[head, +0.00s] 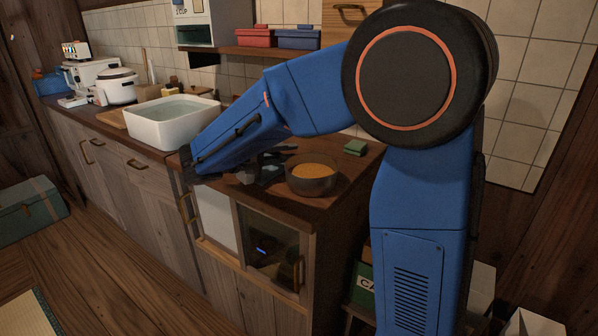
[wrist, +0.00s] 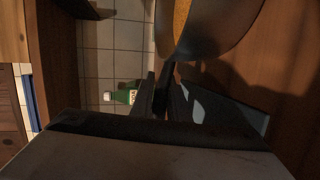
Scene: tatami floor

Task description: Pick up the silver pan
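The silver pan (head: 312,185) is a round, grey metal pan with an orange-brown inside. It stands on the right part of the wooden counter in the head view. In the wrist view its rounded side (wrist: 215,35) fills the top, and a dark handle runs down from it. My gripper (wrist: 163,92) is at this handle, with a dark finger close on each side of it. The shadows and dark colours hide whether the fingers press on the handle. In the head view my gripper (head: 262,163) is small and dark, just left of the pan.
A green sponge (head: 355,147) lies behind the pan. A white basin of water (head: 160,132) stands to the left, with a rice cooker (head: 117,86) beyond. Red (head: 257,38) and blue (head: 299,39) boxes sit on the shelf above. A green bottle (wrist: 122,97) shows in the wrist view.

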